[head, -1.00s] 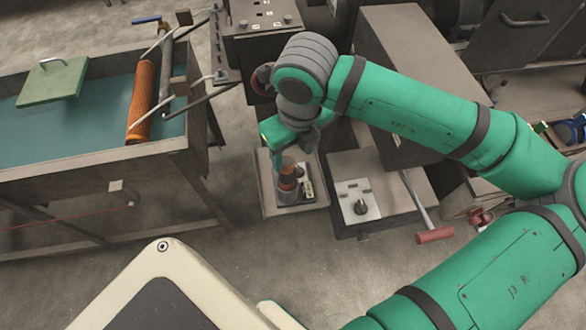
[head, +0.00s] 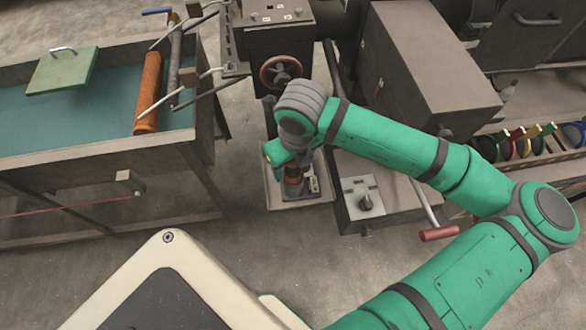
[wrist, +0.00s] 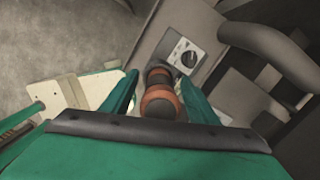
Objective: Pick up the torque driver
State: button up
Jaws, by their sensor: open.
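The torque driver, with an orange and black handle, stands between my fingers in the wrist view (wrist: 160,100). In the head view only a small orange part of the driver (head: 293,176) shows under my wrist, above a small tray (head: 275,203). My gripper (wrist: 158,78) is open, with one green finger on each side of the driver. Gaps seem to remain between the fingers and the handle, and I cannot tell how deep the fingers reach. In the head view my wrist hides the fingers and most of the driver.
A grey box with a black knob (head: 366,203) stands just right of the tray. A machine with a red handwheel (head: 281,72) rises behind my wrist. A bench with an orange roller (head: 149,92) is at left. A red-handled lever (head: 439,233) juts out at right.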

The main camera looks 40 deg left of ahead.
jog(key=c, duration=1.3)
jog(key=shift+o, duration=0.2)
jog(key=shift+r, duration=0.1)
